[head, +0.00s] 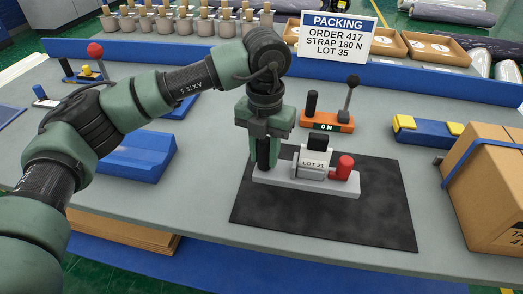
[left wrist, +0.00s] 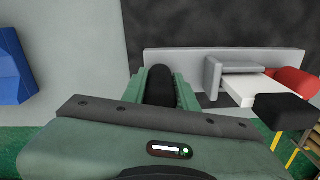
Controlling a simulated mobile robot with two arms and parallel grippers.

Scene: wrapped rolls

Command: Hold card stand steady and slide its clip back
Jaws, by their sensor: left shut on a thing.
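The card stand has a light grey base (head: 268,177) and lies on a black mat (head: 290,228). A dark upright handle (head: 263,152) rises at its left end. My left gripper (head: 264,160) points down and is shut on this handle, which also shows between the fingers in the left wrist view (left wrist: 160,86). The stand carries a white card (head: 313,164) marked LOT 21, a black block (head: 318,143) that may be the clip, and a red knob (head: 345,165). The block (left wrist: 287,108) and knob (left wrist: 293,80) also show in the left wrist view. My right gripper is out of view.
An orange device (head: 326,122) reading 0 N, with a black lever, stands just behind. A blue block with yellow ends (head: 428,131) and a cardboard box (head: 490,185) are at the right. The mat's front is clear.

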